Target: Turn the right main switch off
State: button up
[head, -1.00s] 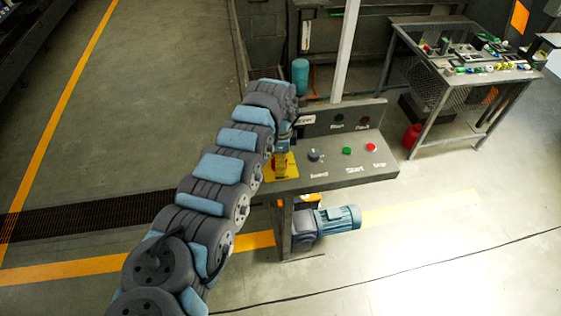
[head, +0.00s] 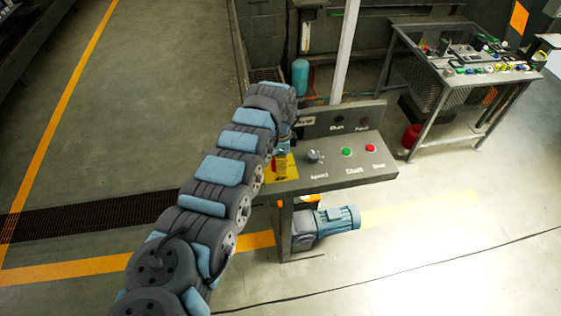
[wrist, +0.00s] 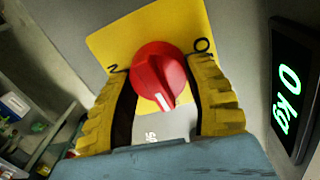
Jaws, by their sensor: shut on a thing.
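The main switch is a red rotary knob (wrist: 158,75) on a yellow plate (wrist: 120,40), seen close up in the wrist view. Its white mark points towards the bottom of that view. Partly hidden letters show on the plate left and right of the knob. My gripper (wrist: 165,100) has its yellow fingers on both sides of the knob and is shut on it. In the head view the yellow plate (head: 284,170) lies at the left end of the grey control panel (head: 330,176). My arm hides most of the knob and gripper there.
Right of the plate are a speed knob (head: 315,156), a green start button (head: 347,152) and a red stop button (head: 371,148). A lit display (wrist: 291,92) reads 0 kg. A blue motor (head: 340,218) sits below; a cluttered table (head: 420,62) stands back right.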

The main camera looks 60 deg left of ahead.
jog(key=n+p, duration=0.2)
jog(key=p, duration=0.1)
jog(key=shift+r+n+p, duration=0.2)
jog(key=shift+n+p, duration=0.1)
jog(key=shift+n, duration=0.1)
jog(key=n, duration=0.1)
jog(key=n+p, duration=0.1)
jog(key=n, duration=0.1)
jog(key=n+p, duration=0.1)
jog(key=shift+f+n+t, duration=0.25)
jog(key=shift+n+t, duration=0.05)
jog(key=n, duration=0.5)
jog(key=shift+s+a, duration=0.1)
jog(key=shift+a, duration=0.05)
jog(key=shift+s+a+n+t+y+p, duration=0.1)
jog(key=shift+n+t+y+p, duration=0.2)
jog(key=shift+n+p, duration=1.45)
jog(key=shift+n+b, duration=0.7)
jog(key=shift+n, duration=0.25)
jog(key=o, duration=1.2)
